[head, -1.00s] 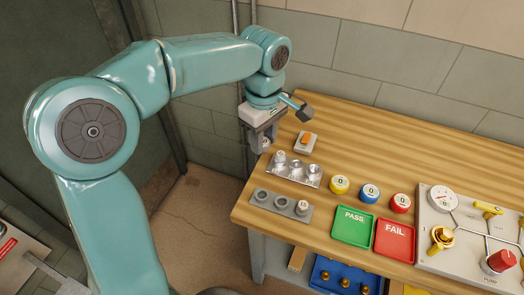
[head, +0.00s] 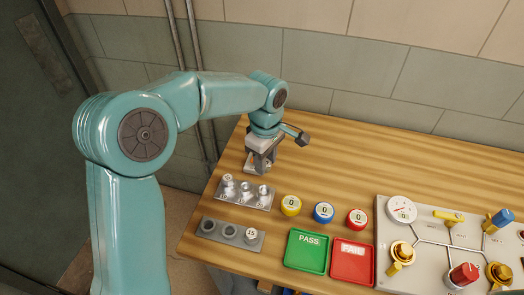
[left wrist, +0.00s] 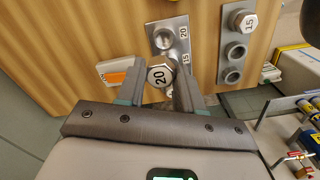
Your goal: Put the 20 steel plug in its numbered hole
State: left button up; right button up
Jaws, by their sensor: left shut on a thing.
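My left gripper (head: 258,165) is above the bench, just behind the shiny hole plate (head: 246,205). In the left wrist view its fingers (left wrist: 160,90) are shut on the 20 steel plug (left wrist: 158,77), whose hex head with "20" faces the camera. The hole plate (left wrist: 174,52) lies beyond the plug, with labels 20 and 15 readable; the plug and fingers cover part of it. I cannot tell the gap between plug and plate. In the head view the plug is not clear. My right gripper is not in view.
A grey rack (head: 238,243) holds the 15 plug (head: 251,234) at one end; its other two holes are empty. An orange-topped block (left wrist: 113,73) is close beside the left finger. Yellow, blue and red round counters, PASS and FAIL trays (head: 306,262) and a valve panel stand right.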

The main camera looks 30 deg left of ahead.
pick_arm(q)
jog(key=shift+s+d+f, duration=0.15)
jog(key=shift+s+f, duration=0.1)
jog(key=shift+f, duration=0.05)
jog(key=shift+s+f, duration=0.1)
jog(key=shift+s, duration=0.1)
jog(key=shift+f+b, duration=0.25)
jog(key=shift+b, duration=0.1)
jog(key=f+b, duration=0.3)
jog(key=f, duration=0.2)
jog(key=shift+a+b, duration=0.2)
jog(key=shift+b, duration=0.2)
jog(key=shift+w+f+b, duration=0.1)
jog(key=shift+f+b, duration=0.2)
jog(key=shift+f, duration=0.2)
jog(key=shift+r, duration=0.1)
